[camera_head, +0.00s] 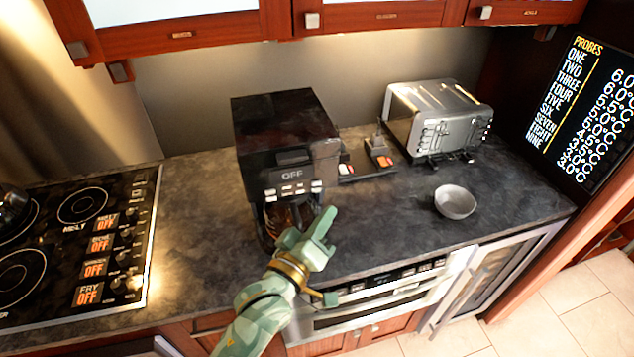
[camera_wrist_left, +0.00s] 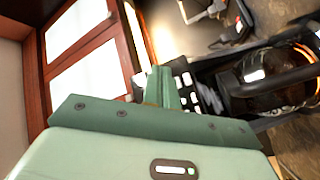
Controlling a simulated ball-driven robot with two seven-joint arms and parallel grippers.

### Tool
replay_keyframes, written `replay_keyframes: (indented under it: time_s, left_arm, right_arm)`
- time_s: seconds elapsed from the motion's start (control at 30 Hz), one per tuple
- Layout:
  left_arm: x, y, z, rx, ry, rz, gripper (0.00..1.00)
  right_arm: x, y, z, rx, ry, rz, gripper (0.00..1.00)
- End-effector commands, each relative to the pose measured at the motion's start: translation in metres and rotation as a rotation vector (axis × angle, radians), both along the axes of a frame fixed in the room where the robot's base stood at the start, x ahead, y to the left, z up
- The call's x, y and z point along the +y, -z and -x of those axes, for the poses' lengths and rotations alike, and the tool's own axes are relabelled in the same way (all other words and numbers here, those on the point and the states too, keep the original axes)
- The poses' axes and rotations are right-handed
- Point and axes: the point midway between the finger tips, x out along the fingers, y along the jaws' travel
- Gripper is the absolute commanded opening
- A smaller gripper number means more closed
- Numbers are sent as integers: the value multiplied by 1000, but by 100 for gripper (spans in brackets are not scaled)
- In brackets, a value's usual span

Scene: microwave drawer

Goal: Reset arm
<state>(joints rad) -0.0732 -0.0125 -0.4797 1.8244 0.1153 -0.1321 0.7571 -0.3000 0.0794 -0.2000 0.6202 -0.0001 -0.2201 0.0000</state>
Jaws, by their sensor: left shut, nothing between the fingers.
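My left arm comes in from the bottom of the head view. Its green gripper (camera_head: 327,226) is over the front part of the counter, in front of the coffee maker (camera_head: 285,140). The fingers are shut with nothing between them. In the left wrist view the shut fingers (camera_wrist_left: 161,88) stand up at the middle, and the coffee maker's glass carafe (camera_wrist_left: 265,90) is to their right. In the head view the gripper partly hides the carafe. I cannot tell from these views whether the gripper touches the coffee maker. My right gripper is in neither view.
A grey bowl (camera_head: 455,202) and a steel toaster (camera_head: 438,118) are on the dark counter (camera_head: 400,235) to the right. A stove (camera_head: 80,250) is at the left. A steel-fronted drawer appliance (camera_head: 385,300) is below the counter. Wooden cabinets (camera_head: 235,22) hang above.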

Motion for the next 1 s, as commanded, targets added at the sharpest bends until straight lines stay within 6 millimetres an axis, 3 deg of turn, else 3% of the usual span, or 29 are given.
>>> replay_keyframes:
  time_s: [0.47,0.57,0.67,0.8,1.0]
  left_arm:
    - [1,0,0,1,-1,-4,0]
    - [10,8,3,13,-17,-79,0]
    - [39,30,16,60,-57,-319,0]
    - [113,69,54,188,-93,-836,0]
    - [203,89,113,373,-48,-1368,0]
  right_arm:
    - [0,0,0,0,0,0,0]
    - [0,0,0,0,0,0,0]
    - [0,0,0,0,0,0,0]
    - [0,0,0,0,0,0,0]
    - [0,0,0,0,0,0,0]
